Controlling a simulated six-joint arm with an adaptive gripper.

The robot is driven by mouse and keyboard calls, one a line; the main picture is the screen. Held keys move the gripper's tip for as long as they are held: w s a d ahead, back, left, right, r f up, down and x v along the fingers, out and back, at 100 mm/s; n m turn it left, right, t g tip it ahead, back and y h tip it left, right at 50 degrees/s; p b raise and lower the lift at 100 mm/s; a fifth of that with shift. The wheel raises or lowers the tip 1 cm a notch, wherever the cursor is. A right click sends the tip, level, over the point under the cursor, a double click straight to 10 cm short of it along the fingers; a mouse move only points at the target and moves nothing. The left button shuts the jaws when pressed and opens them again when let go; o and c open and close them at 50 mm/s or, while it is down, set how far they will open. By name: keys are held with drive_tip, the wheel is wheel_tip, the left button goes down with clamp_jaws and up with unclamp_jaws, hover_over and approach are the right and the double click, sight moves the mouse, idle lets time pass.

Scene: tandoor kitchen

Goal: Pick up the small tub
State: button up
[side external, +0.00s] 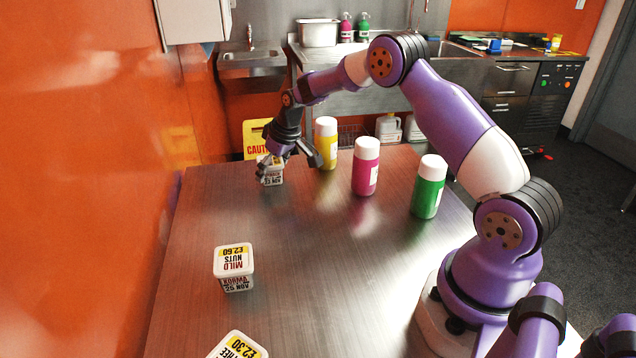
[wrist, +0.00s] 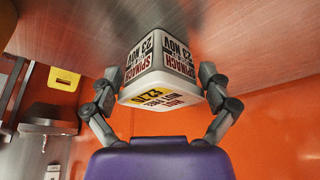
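A small white tub (side external: 272,178) stands at the far left of the table. It is partly hidden by my gripper (side external: 288,164), which reaches down to it. In the wrist view the tub (wrist: 161,66) sits between the two fingers of my gripper (wrist: 162,76). Its label reads spinach, with a yellow price patch on the lid. The fingers are spread to about the tub's width, one on each side. I cannot tell whether they press on it. The tub appears to rest on the table.
Another white tub (side external: 234,268) stands nearer on the table (side external: 310,270), and a third (side external: 238,347) is cut off at the bottom edge. Yellow (side external: 326,145), pink (side external: 365,168) and green (side external: 428,190) bottles stand to the right. An orange wall (side external: 80,180) runs along the left.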

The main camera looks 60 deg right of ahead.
drive_tip(key=c, duration=0.4)
drive_tip(key=shift+c, duration=0.2)
